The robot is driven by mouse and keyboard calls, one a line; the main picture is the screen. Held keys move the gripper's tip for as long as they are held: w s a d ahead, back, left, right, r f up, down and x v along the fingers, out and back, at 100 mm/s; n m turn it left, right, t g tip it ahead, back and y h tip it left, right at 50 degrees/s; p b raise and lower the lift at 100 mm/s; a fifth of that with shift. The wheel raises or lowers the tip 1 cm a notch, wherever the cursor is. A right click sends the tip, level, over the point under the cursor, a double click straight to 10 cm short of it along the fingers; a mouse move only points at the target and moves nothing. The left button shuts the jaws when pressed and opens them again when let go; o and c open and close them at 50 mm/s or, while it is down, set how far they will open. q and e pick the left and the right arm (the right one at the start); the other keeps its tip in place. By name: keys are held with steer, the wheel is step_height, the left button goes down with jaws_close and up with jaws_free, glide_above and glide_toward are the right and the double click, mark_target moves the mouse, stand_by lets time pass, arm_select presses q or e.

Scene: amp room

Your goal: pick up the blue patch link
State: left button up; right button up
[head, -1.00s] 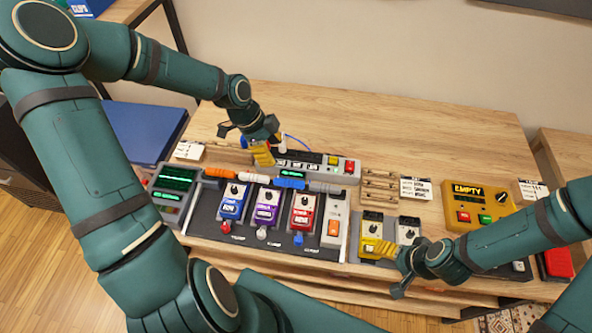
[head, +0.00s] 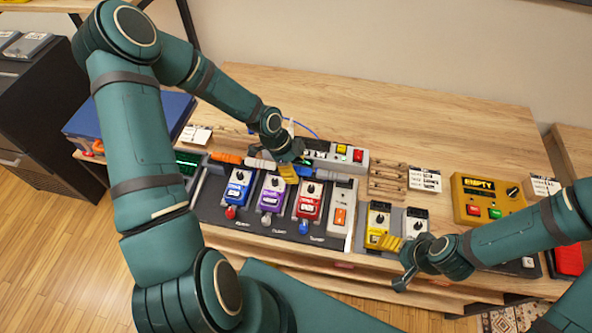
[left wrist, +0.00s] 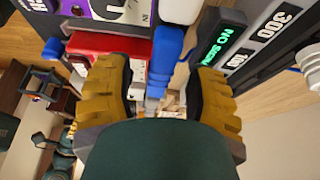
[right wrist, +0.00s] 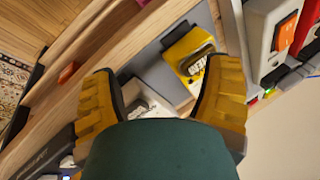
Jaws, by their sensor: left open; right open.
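The blue patch link (left wrist: 166,48) shows in the left wrist view between the two yellow fingers of my left gripper (left wrist: 160,78). The fingers stand apart, one on each side, and I cannot tell whether either touches it. In the head view my left gripper (head: 289,170) is over the row of links behind the pedals and mostly hides the blue one. My right gripper (head: 402,251) is open by the yellow and white pedals at the front right; its spread fingers also show in the right wrist view (right wrist: 160,85).
Orange (head: 228,158) and white (head: 261,165) links lie left of my left gripper. Blue (head: 237,187), purple (head: 271,193) and red (head: 309,200) pedals stand in front.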

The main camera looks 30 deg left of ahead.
arm_select(q)
steer(key=shift+d+f, duration=0.15)
steer(key=shift+f, duration=0.25)
jaws_close()
steer(key=shift+r, duration=0.15)
